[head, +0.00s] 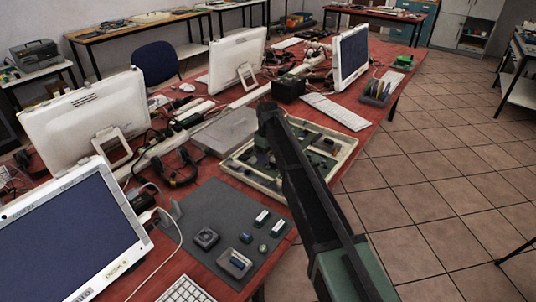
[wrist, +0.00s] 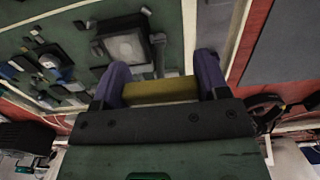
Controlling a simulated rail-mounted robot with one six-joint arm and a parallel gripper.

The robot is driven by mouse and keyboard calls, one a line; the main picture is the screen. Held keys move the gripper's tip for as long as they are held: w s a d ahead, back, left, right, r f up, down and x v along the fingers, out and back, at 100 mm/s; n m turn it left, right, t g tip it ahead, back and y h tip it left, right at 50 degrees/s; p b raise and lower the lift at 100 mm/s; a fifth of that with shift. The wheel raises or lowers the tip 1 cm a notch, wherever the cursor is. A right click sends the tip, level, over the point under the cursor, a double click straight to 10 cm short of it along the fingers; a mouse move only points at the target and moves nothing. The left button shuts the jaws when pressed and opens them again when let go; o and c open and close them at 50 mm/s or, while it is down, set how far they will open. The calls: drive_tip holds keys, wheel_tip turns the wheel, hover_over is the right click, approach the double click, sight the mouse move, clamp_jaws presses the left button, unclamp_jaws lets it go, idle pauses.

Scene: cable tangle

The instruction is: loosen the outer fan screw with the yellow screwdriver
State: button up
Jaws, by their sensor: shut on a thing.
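My gripper (wrist: 162,66) shows in the wrist view with its two purple-grey fingers shut on the yellow screwdriver (wrist: 160,91). Only a yellow band of it shows between the fingers; its tip is hidden. Beyond the fingers is the open computer case, with a green board (wrist: 55,30) and a dark square part with a grey middle (wrist: 125,47), which may be the fan. The outer fan screw cannot be made out. In the head view the open case (head: 235,167) lies on the red table, partly behind my arm. My gripper is not distinguishable there.
A dark grey mat (head: 190,210) with several small parts lies in front of the case. White all-in-one computers (head: 85,110) stand at the left. A grey laptop-like slab (head: 222,132) and a black box (head: 288,89) lie behind the case. Cables clutter the table's middle.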

drive_tip(key=shift+f+b, duration=0.5)
idle(0.3)
